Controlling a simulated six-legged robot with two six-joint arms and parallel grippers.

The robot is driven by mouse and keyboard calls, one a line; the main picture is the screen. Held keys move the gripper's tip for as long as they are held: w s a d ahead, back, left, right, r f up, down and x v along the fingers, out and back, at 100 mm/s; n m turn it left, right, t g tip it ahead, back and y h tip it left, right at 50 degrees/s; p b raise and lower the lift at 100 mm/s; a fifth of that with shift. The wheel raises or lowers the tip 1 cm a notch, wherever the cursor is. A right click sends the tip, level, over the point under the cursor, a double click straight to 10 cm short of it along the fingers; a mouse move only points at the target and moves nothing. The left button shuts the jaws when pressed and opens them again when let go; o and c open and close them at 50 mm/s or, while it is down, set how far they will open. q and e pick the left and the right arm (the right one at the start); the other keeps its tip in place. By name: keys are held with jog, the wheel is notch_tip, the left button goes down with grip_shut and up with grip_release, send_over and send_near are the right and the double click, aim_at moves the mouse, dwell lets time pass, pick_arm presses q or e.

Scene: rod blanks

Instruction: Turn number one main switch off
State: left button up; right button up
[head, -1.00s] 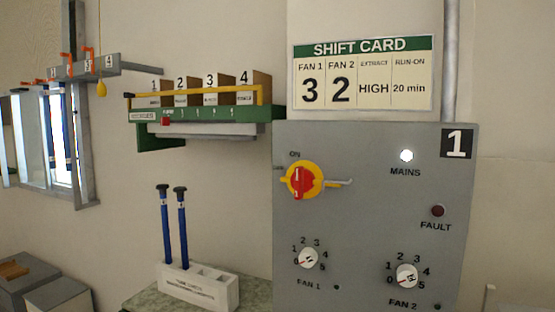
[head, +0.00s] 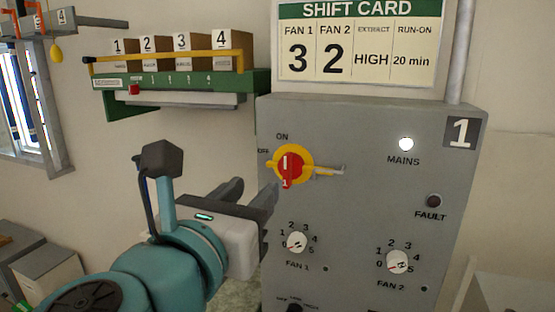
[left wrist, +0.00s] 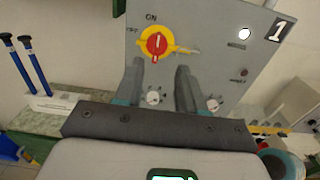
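The main switch (head: 289,165) is a red handle on a yellow round plate, on the grey panel marked 1 (head: 350,130). Its handle stands upright, in line with the ON label; OFF is lettered at its left. The MAINS lamp (head: 406,144) glows white. My left gripper (head: 257,185) is open and empty, just left of and below the switch in the head view, apart from it. In the left wrist view, the switch (left wrist: 156,43) shows beyond and between the open fingers (left wrist: 160,66). My right gripper is in neither view.
A yellow hasp-like bar (head: 328,171) sticks out right of the switch. Fan dials (head: 297,242) sit below it, and a dark FAULT lamp (head: 433,201) to the right. A green numbered rack (head: 180,88) hangs left. Blue rods (left wrist: 30,65) stand in a white holder at left.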

aim_at(286, 157)
pick_arm(q)
jog(key=p+x, duration=0.1)
jog(key=x, duration=1)
jog(key=shift+w+d, duration=0.15)
jog(key=shift+w, duration=0.1)
jog(key=shift+w+p, duration=0.4)
jog(key=shift+w, duration=0.35)
jog(key=shift+w+d+f, duration=0.1)
jog(key=shift+w+d, duration=0.15)
jog(key=shift+w, duration=0.1)
jog(key=shift+s, duration=0.1)
grip_shut()
